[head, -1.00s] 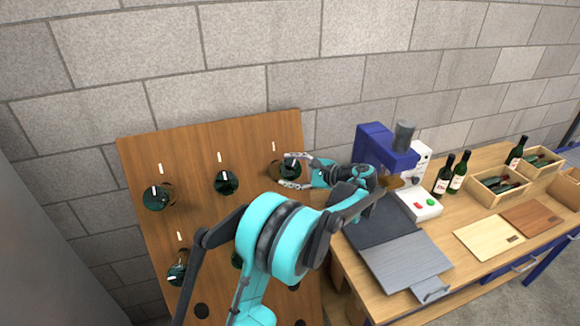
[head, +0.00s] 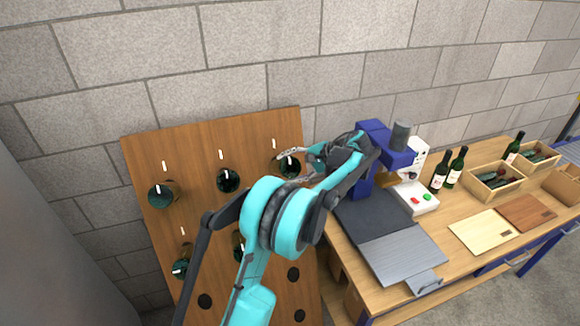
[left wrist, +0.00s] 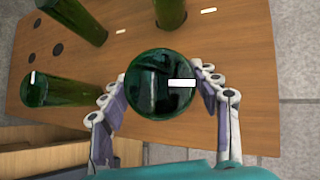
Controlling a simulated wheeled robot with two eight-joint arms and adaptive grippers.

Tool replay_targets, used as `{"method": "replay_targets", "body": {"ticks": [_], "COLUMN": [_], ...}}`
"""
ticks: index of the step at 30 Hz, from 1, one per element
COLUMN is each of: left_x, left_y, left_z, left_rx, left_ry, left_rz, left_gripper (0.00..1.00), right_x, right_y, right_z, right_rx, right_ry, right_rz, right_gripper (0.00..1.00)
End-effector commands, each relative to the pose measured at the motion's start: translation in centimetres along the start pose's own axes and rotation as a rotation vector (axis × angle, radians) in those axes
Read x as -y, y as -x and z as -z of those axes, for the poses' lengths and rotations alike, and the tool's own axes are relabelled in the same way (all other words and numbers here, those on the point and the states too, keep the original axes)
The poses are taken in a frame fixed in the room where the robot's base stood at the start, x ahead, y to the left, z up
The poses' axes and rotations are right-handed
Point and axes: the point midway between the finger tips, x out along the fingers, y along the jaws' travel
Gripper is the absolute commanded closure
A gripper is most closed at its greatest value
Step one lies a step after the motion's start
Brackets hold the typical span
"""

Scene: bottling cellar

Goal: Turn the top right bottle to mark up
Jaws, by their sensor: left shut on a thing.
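The top right bottle (head: 291,168) is dark green and sticks out, base first, from the wooden board (head: 250,125). My left gripper (head: 285,168) is shut on it from the right side. In the left wrist view the bottle's round base (left wrist: 150,85) sits between the two fingers (left wrist: 160,75). A white mark on the base points right there, the side on which the neighbouring bottles' board marks lie. In the head view this mark shows on the base's upper part, below the white board mark (head: 274,143). My right gripper is not in view.
Several other bottles, such as the top middle one (head: 228,180) and top left one (head: 160,195), stick out of the board. A blue machine (head: 375,140) stands close right of my gripper on the workbench (head: 410,225). Upright bottles (head: 455,167) and crates (head: 497,182) stand farther right.

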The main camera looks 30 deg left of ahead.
Motion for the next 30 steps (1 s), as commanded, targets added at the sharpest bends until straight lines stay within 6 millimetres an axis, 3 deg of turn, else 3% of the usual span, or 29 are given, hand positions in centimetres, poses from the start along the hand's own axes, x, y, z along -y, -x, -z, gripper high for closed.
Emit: {"method": "replay_targets", "body": {"ticks": [12,13,15,25,30], "left_x": [-0.1,-0.1,-0.1,-0.1,-0.1], "left_y": [-0.1,-0.1,-0.1,0.1,1.9], "left_z": [0.0,0.0,0.0,0.0,0.1], "left_rx": [0.0,0.0,0.0,0.0,-0.002], "left_ry": [0.005,0.005,0.005,0.005,0.004], "left_rz": [-0.007,-0.007,-0.006,-0.005,-0.004], "left_gripper": [0.67,0.36,0.18,0.18,0.18], "right_x": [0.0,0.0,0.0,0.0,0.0], "right_y": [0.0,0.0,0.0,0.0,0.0], "right_z": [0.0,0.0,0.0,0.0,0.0], "right_rx": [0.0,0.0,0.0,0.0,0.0], "right_ry": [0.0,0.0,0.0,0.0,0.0], "right_rz": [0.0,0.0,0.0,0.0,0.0], "right_gripper": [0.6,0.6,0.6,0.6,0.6]}}
